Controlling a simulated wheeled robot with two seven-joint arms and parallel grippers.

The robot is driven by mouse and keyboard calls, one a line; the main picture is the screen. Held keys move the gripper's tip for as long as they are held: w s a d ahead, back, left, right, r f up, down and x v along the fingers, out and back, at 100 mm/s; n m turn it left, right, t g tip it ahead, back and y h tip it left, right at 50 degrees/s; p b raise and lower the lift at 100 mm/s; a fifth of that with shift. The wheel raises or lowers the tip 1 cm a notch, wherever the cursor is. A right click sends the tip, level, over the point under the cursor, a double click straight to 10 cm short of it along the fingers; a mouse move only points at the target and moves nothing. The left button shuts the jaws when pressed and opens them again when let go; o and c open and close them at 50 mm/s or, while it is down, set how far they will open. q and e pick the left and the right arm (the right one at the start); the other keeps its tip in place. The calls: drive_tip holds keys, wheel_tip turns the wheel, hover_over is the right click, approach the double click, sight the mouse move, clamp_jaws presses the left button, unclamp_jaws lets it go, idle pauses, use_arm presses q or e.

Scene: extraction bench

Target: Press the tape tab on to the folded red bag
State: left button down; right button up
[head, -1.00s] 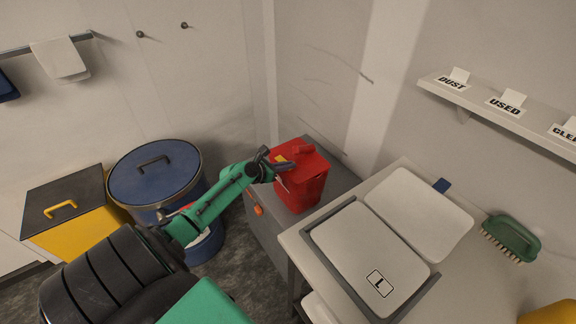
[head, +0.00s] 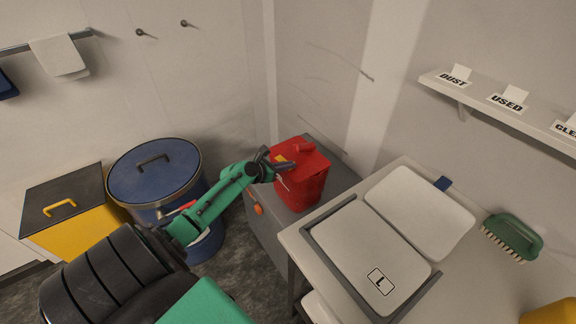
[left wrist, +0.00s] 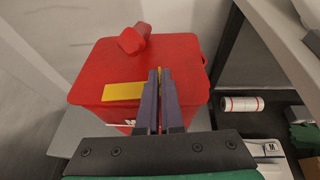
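The folded red bag (head: 304,187) stands upright on a grey cabinet, with a twisted red knot on top; it also fills the middle of the left wrist view (left wrist: 185,55). A yellow tape strip (left wrist: 122,92) lies on its top, left of my fingers; a bit of it shows in the head view (head: 280,159). My left gripper (head: 290,166) is at the bag's near top edge. In the left wrist view its dark fingers (left wrist: 161,75) are almost together, with a thin yellow sliver between the tips, seemingly the tape tab edge-on. My right gripper is out of view.
A blue lidded drum (head: 155,180) and a yellow bin with a dark lid (head: 65,190) stand to the left. A bench with pale trays (head: 370,255), a green brush (head: 512,238) and a labelled shelf (head: 490,100) are to the right. Walls close in behind the bag.

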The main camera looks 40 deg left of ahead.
use_arm(q)
drive_tip(key=shift+f, duration=0.15)
drive_tip(key=c, duration=1)
unclamp_jaws()
drive_tip(key=shift+s, duration=0.1)
